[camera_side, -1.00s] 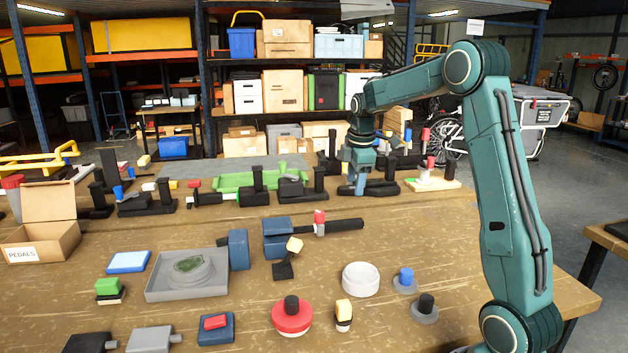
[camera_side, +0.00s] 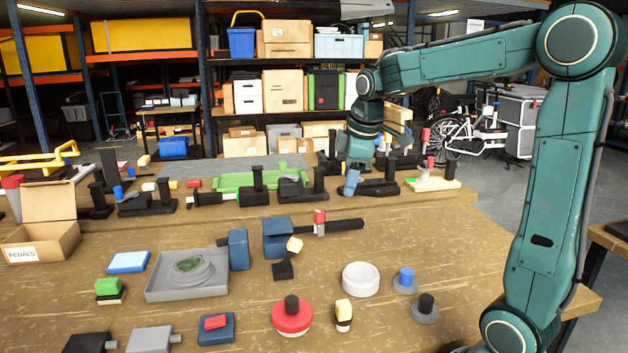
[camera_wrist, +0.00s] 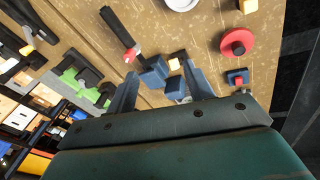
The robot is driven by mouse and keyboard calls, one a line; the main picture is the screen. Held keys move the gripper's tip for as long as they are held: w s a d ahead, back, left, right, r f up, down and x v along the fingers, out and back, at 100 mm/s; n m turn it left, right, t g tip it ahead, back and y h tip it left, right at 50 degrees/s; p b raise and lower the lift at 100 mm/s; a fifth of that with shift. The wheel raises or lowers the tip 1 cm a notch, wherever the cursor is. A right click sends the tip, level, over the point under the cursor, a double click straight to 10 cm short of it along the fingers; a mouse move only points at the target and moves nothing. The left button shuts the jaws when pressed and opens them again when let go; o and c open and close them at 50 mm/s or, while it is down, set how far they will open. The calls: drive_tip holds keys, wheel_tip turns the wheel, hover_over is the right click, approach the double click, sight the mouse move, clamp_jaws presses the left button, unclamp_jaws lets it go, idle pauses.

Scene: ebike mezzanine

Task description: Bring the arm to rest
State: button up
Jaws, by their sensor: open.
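My gripper (camera_side: 351,184) hangs at the back of the workbench (camera_side: 420,240) in the side view, fingers down, in front of the black fixtures. In the wrist view its two blue-grey fingers (camera_wrist: 162,84) stand apart with nothing held between them. A blue clamp block (camera_wrist: 152,74) shows beyond the fingers in that view. Whether the fingertips touch the black fixture beside them cannot be told from the side view.
Black fixtures (camera_side: 375,188) and a green tray (camera_side: 232,181) line the back of the bench. A grey tray (camera_side: 160,291), a white ring (camera_side: 360,279), a red knob part (camera_side: 292,318) and a pedals box (camera_side: 40,243) stand nearer.

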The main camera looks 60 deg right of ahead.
drive_tip(key=s+a+f+m+t+y, duration=0.1)
drive_tip(key=s+a+m, duration=0.4)
drive_tip(key=s+a, duration=1)
drive_tip(key=shift+s+f+m+t+y, duration=0.4)
drive_tip(key=shift+s+t, duration=0.4)
drive_tip(key=shift+s, duration=0.45)
drive_tip(key=shift+c, duration=0.4)
drive_tip(key=shift+w, duration=0.1)
